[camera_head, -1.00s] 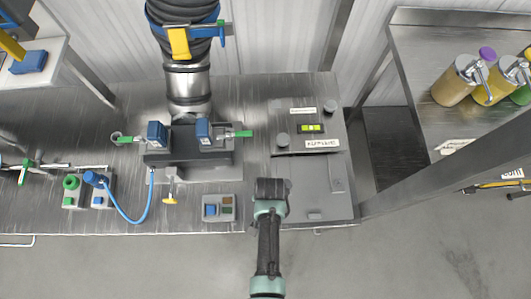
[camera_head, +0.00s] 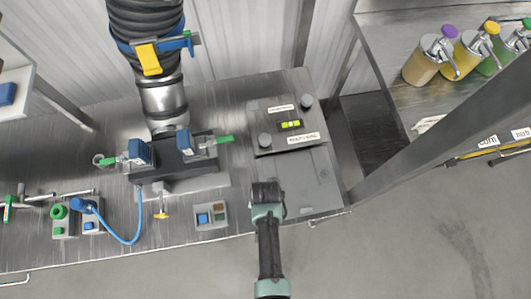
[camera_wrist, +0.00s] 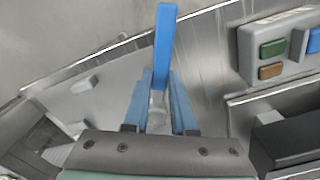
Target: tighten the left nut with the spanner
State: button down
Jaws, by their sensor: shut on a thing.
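My gripper (camera_wrist: 158,100) points down over the front of the steel bench. Its dark wrist (camera_head: 268,192) hides the fingers in the head view. In the wrist view, the fingers are closed on a bar with a long blue handle and a silvery part between the fingers, which I take for the spanner (camera_wrist: 165,45). The handle sticks out past the fingers. The spanner's head is not clear. A dark fixture (camera_head: 185,165) with two blue blocks stands left of my gripper, under a ribbed hose with a metal pipe end (camera_head: 163,100). I cannot make out the nuts.
A button box (camera_head: 210,216) stands on the bench between fixture and gripper; it also shows in the wrist view (camera_wrist: 250,60). A grey panel box (camera_head: 287,127) lies behind my gripper. A blue cable (camera_head: 125,238) loops at the left. Pump bottles (camera_head: 422,62) stand at upper right.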

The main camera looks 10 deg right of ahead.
jog(key=shift+r+p, duration=0.95)
jog(key=shift+r, duration=0.05)
dwell(0.6)
jog(key=shift+r+p, duration=0.95)
jog(key=shift+r, duration=1.05)
